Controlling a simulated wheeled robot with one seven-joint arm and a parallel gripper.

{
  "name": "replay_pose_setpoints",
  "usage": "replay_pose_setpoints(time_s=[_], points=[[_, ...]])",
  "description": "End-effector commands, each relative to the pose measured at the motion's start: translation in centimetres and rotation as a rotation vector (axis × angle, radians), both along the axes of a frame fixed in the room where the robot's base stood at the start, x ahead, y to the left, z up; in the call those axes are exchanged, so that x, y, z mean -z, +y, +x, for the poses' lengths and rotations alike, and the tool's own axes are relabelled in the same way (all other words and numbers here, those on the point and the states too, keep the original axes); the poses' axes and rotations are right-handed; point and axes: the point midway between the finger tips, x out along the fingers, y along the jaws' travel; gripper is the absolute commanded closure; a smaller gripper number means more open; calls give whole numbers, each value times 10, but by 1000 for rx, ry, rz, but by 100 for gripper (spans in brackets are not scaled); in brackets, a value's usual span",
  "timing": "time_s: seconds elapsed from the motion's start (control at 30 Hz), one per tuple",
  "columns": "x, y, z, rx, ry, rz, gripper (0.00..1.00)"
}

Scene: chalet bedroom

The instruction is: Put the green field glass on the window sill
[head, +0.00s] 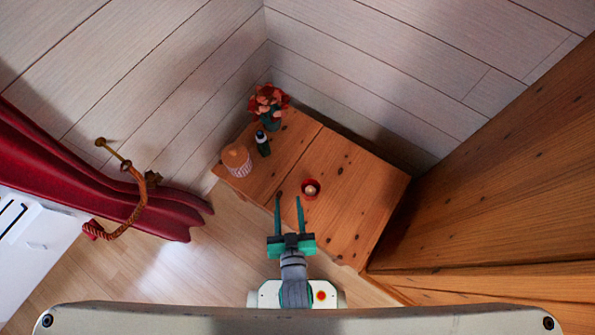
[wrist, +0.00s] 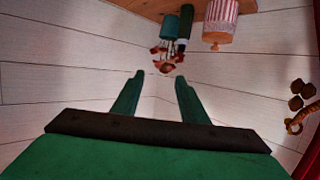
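A small dark green tube with a pale band near its top (head: 263,143), which looks like the green field glass, stands on the wooden cabinet (head: 345,215) between the flower vase and the striped jar. In the wrist view, which is upside down, it shows at the top edge (wrist: 184,28). My gripper (head: 288,198) is open and empty, its two green fingers apart. In the head view it is over the cabinet's near left part, short of the tube. I cannot make out a window sill in either view.
A green vase with red flowers (head: 268,108) stands in the corner behind the tube. A red curtain (head: 150,213) with a rope tieback (head: 133,210) hangs left.

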Motion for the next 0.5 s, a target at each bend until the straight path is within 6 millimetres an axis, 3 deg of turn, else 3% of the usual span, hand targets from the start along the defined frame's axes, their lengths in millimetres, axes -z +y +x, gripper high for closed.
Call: replay_pose_setpoints(time_s=[0.03, 0.2, 0.4, 0.5], points=[[-12, -5, -19, 13, -2, 0, 60], [-60, -18, -66, 53, -27, 2, 60], [-109, -26, -100, 92, -52, 2, 60], [-124, -28, -108, 104, -61, 2, 60]])
